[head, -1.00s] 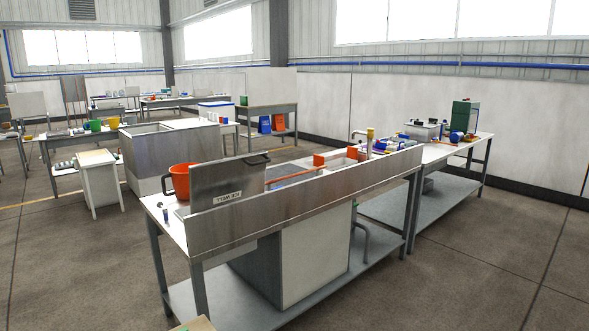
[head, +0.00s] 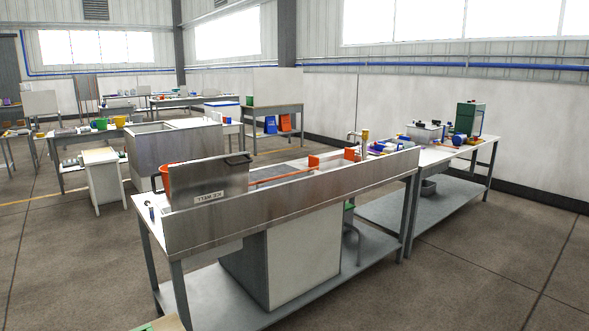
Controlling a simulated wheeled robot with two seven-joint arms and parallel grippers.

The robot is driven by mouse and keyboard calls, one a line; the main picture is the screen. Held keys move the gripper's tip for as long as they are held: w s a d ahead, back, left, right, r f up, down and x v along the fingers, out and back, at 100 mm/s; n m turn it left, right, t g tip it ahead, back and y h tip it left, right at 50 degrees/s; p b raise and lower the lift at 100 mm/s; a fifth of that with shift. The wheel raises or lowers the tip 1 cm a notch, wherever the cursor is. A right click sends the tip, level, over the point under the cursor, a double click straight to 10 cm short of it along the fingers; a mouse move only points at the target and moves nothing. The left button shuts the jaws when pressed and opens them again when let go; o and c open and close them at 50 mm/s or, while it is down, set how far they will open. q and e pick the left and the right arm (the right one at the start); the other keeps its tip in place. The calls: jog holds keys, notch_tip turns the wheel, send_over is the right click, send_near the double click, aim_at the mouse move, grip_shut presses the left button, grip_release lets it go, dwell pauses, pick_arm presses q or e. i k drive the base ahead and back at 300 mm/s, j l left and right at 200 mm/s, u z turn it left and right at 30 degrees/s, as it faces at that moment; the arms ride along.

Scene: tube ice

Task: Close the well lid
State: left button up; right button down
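The well lid (head: 207,182) is a grey metal panel with a dark handle at its top right corner. It stands upright, tilted open, at the left part of the near steel bench. A label reading "ICE WELL", seen upside down, is at its lower edge. The well opening is hidden behind the lid and the bench's raised back panel (head: 290,208). Neither of my grippers is in view.
An orange bucket (head: 165,180) stands behind the lid, partly hidden. A second bench (head: 455,152) with a green machine (head: 468,119) stands at the right. Open floor (head: 470,270) lies at the front right.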

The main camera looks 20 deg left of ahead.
aim_at(193, 183)
jog(key=i+l+z, duration=0.25)
jog(key=i+l, duration=0.25)
jog(key=i+l+z, duration=0.25)
jog(key=i+l, duration=0.15)
jog(key=i+u, duration=0.25)
jog(key=i, duration=0.15)
jog(key=i+l+u, duration=0.25)
jog(key=i, duration=0.15)
jog(key=i+j+u, duration=0.15)
jog(key=u, duration=0.35)
jog(key=i+u, duration=0.35)
jog(key=u, duration=0.15)
jog(key=i+u, duration=0.25)
jog(key=u, duration=0.25)
jog(key=i+j+u, duration=0.15)
jog(key=u, duration=0.2)
jog(key=i+u, duration=0.75)
